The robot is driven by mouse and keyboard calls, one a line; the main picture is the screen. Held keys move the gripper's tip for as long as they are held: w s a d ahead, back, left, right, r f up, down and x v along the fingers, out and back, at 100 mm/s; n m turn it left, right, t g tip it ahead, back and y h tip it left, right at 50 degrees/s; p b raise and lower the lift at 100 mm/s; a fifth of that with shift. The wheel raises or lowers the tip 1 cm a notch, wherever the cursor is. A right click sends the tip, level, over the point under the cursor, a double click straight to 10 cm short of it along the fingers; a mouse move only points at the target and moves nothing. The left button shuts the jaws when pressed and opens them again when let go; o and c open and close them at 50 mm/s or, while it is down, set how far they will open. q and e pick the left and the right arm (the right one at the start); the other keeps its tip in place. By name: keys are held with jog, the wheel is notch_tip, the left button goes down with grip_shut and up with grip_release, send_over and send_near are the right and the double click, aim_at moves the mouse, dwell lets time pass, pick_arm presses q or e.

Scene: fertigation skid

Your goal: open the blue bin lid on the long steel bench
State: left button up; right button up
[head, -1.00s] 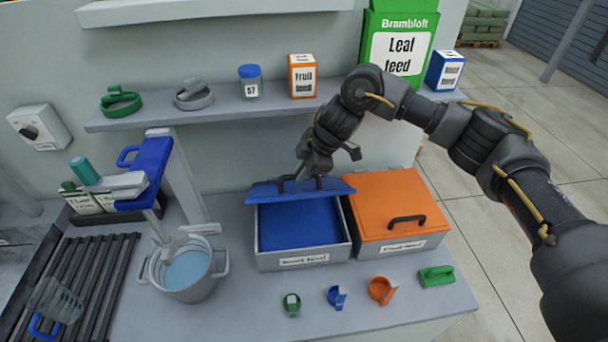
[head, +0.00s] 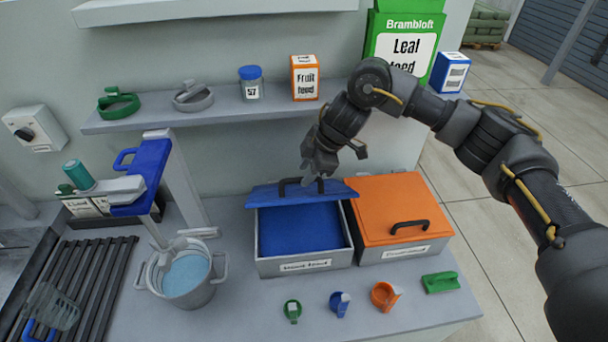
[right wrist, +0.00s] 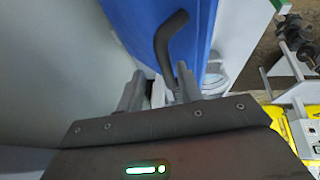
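The blue lid (head: 340,189) is raised along the back of the steel bin (head: 304,263), tilted back, with its dark handle (head: 290,183) on its upper part. The bin's blue inside (head: 300,228) is exposed. My right gripper (head: 313,180) is just above and behind the lid, close to the handle. In the right wrist view its two fingers (right wrist: 158,80) are apart, with the dark handle (right wrist: 168,42) and blue lid (right wrist: 200,28) just beyond them. No firm grip on the handle shows. My left gripper is not in view.
An orange-lidded bin (head: 385,200) stands close on the right. Scoops (head: 339,303) and a green block (head: 440,282) lie in front. A bucket of liquid (head: 187,277) stands left.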

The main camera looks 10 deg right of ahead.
jog(key=b+v, duration=0.2)
jog(key=v, duration=0.7)
jog(key=shift+s+r, duration=0.1)
